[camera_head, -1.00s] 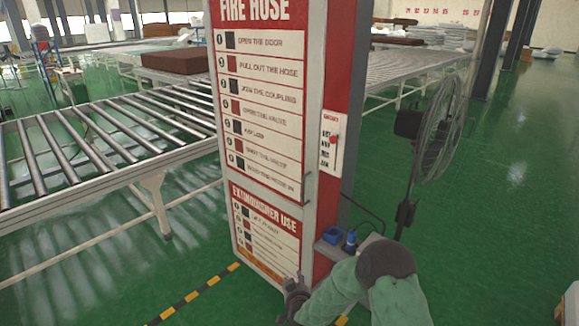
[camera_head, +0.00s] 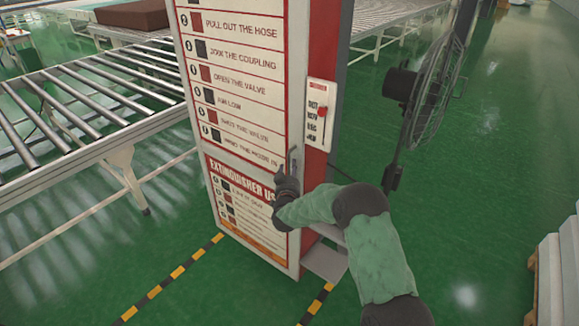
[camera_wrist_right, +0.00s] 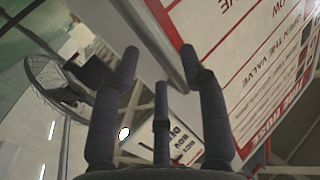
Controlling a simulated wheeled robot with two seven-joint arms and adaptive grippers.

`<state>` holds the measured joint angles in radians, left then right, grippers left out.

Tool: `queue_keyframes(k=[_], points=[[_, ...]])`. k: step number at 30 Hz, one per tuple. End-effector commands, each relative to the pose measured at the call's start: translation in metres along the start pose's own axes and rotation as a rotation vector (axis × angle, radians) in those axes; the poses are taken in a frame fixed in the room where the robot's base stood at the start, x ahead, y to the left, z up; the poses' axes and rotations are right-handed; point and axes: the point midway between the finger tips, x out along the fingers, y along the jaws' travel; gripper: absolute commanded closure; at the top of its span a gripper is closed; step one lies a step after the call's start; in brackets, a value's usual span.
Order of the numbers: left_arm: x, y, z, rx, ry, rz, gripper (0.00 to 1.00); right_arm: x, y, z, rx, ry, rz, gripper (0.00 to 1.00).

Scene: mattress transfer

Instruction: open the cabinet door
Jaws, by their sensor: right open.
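The cabinet (camera_head: 232,155) is tall and white with red lettering panels on its front and a red side. Its door looks shut in the head view. A thin handle (camera_head: 292,158) stands upright near the door's right edge. My right gripper (camera_head: 287,172) is at the lower end of this handle, its arm coming in from the lower right. In the right wrist view, the open dark fingers (camera_wrist_right: 160,68) point at the cabinet edge (camera_wrist_right: 150,45). I cannot tell whether they touch the handle. My left gripper is not in view.
A roller conveyor (camera_head: 85,110) stands left of the cabinet. A black fan (camera_head: 425,95) on a pole stands to the right. A small shelf (camera_head: 325,262) sits low at the cabinet's side. Yellow-black tape (camera_head: 175,275) marks the green floor.

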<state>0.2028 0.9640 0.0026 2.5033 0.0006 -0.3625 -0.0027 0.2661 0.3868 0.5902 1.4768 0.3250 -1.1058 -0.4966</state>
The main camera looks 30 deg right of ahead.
Motion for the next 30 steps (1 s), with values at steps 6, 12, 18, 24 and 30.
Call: queue_keyframes(k=[6,12,18,24,30], points=[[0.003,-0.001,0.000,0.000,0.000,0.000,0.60,0.023,0.000,0.001,-0.001,0.000,0.000,0.56],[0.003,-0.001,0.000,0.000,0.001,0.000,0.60,0.029,0.000,0.000,-0.001,0.000,-0.001,0.56],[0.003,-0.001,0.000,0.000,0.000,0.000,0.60,0.029,0.000,0.000,-0.001,0.000,-0.001,0.59],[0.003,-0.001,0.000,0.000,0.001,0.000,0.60,0.029,0.000,0.000,0.000,0.000,-0.001,1.00],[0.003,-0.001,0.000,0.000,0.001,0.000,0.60,0.028,-0.001,0.000,0.000,-0.001,0.000,1.00]])
